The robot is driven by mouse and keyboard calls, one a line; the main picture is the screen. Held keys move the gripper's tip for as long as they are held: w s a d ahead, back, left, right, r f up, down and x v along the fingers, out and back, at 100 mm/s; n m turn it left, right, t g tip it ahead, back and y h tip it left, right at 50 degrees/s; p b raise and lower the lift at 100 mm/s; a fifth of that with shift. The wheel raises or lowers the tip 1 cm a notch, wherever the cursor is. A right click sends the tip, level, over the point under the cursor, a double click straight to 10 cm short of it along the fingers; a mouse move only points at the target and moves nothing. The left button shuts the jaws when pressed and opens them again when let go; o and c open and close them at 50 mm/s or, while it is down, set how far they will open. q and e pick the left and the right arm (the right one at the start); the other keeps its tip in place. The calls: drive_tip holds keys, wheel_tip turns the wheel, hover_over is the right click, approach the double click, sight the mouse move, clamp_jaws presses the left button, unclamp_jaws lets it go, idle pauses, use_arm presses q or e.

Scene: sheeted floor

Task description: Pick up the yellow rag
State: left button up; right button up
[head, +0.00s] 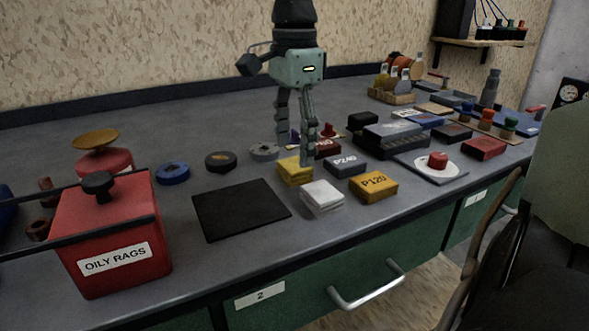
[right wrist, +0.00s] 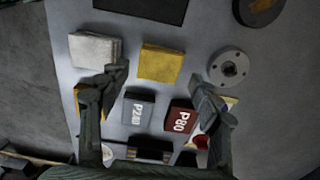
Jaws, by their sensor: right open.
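The yellow rag (head: 293,173) is a folded square lying flat on the grey bench top, left of the P240 block. It also shows in the right wrist view (right wrist: 161,64), beyond the fingertips. My right gripper (head: 295,152) points down with its fingers apart, over the far side of the rag. In the right wrist view the gripper (right wrist: 160,80) has nothing between its fingers. In the head view one finger hides a little of the rag's back right edge. I cannot tell the exact height above the rag. My left gripper is not in view.
A folded white rag (head: 322,198) lies close in front. The P240 block (head: 346,163), yellow P120 block (head: 374,187) and red P80 block (right wrist: 180,117) are nearby. A black mat (head: 240,209) and a red OILY RAGS bin (head: 112,240) are to the left.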

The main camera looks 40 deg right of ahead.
sight(294, 164)
drive_tip(key=shift+f, duration=1.5)
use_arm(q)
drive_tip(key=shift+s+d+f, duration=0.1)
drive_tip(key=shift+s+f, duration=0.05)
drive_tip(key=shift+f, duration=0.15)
use_arm(e)
drive_tip(key=shift+c, duration=0.4)
drive_tip(key=c, duration=0.8)
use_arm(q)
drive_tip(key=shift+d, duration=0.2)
use_arm(e)
drive_tip(key=shift+c, duration=0.2)
drive_tip(key=shift+r, duration=0.15)
